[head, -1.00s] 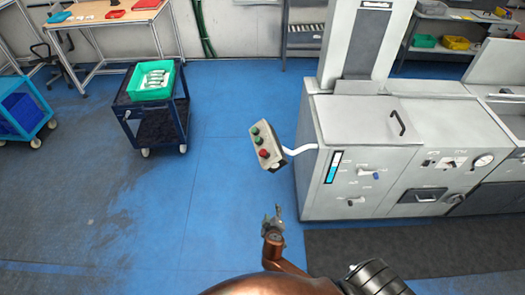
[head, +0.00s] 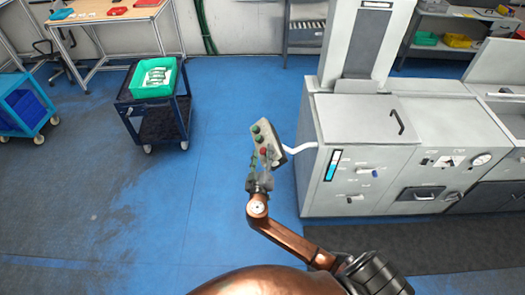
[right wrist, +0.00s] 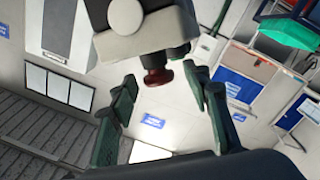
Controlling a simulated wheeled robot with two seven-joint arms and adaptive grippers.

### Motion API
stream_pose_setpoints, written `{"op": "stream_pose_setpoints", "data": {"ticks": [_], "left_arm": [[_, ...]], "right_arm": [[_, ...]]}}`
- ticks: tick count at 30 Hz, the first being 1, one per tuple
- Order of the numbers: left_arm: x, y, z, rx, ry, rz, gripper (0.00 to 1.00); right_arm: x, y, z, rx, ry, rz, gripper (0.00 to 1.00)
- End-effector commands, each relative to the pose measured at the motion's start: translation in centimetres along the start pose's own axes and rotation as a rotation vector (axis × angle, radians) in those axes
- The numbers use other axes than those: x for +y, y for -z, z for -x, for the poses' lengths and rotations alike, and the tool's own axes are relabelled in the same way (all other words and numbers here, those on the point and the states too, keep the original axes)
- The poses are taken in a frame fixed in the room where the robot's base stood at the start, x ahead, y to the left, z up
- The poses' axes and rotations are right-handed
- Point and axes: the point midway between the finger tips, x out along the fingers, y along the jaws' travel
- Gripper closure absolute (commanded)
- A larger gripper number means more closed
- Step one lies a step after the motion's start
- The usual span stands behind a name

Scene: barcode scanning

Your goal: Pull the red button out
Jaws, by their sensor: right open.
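The red button (head: 264,151) is the lowest of the buttons on a grey control box (head: 272,129), which is held out from the machine on a white bent arm. In the right wrist view the red button (right wrist: 158,77) sticks out from the box on a dark stem. My right gripper (head: 261,163) is at the lower end of the box in the head view, partly covering it. In the right wrist view its fingers (right wrist: 162,95) are open, one on each side of the red button, with visible gaps. My left gripper is not in view.
Two green buttons (head: 257,134) sit above the red one. The grey machine (head: 355,120) stands just right of the box. A dark blue cart (head: 125,108) with a green bin (head: 153,91) stands to the left. The blue floor between is clear.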

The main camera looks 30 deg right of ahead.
Motion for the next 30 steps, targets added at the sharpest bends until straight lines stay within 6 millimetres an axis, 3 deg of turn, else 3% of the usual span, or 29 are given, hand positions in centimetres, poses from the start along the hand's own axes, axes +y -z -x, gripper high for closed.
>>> {"op": "stream_pose_setpoints", "data": {"ticks": [4, 13, 30], "left_arm": [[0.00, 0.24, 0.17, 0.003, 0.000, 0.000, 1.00], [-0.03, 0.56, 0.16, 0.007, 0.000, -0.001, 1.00], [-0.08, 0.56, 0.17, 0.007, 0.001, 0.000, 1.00]], "right_arm": [[0.08, -0.01, -1.17, 0.000, -0.001, 0.000, 0.56], [0.05, -0.09, -1.37, -0.002, -0.001, -0.001, 0.56], [0.02, -0.11, -1.33, -0.002, 0.000, 0.000, 0.95]]}}
